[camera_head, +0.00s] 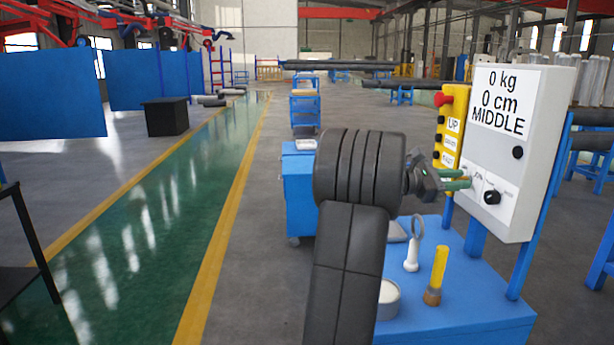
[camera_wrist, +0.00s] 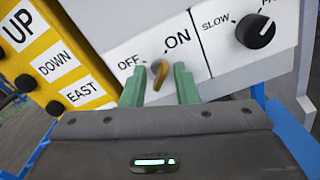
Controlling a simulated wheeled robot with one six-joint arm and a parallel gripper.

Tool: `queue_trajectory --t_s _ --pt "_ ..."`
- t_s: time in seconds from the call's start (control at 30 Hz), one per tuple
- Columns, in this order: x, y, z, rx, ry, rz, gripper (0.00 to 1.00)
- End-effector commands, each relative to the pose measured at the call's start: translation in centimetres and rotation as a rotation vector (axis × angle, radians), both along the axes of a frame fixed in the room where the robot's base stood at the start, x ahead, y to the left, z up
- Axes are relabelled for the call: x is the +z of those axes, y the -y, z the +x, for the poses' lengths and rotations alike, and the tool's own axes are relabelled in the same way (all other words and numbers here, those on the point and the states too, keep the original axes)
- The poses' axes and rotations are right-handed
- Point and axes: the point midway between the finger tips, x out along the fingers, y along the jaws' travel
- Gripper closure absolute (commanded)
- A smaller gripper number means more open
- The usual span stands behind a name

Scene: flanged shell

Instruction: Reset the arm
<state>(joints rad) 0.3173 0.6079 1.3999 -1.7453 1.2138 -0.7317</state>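My arm (camera_head: 349,265) is stretched forward to the grey control box (camera_head: 530,110) at the right of the head view. My gripper (camera_head: 468,180) is close to the front of the box. In the wrist view its two green fingers (camera_wrist: 159,75) are apart, one on each side of a small switch knob (camera_wrist: 160,73). The knob sits between the OFF and ON labels, and its yellowish handle tilts. I cannot tell whether a finger touches it.
A yellow button panel (camera_head: 450,135) with a red button stands left of the box. A blue table (camera_head: 470,300) below holds a brush (camera_head: 436,275), a ringed tool (camera_head: 413,245) and a round tin (camera_head: 388,298). The green walkway at left is clear.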

Motion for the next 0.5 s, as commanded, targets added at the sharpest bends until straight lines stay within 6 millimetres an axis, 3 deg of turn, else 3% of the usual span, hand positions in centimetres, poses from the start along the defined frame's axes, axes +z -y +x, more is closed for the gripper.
queue_trajectory --t_s 0.5 --pt "0.48 -0.01 0.09 0.0 -0.367 -0.029 0.73"
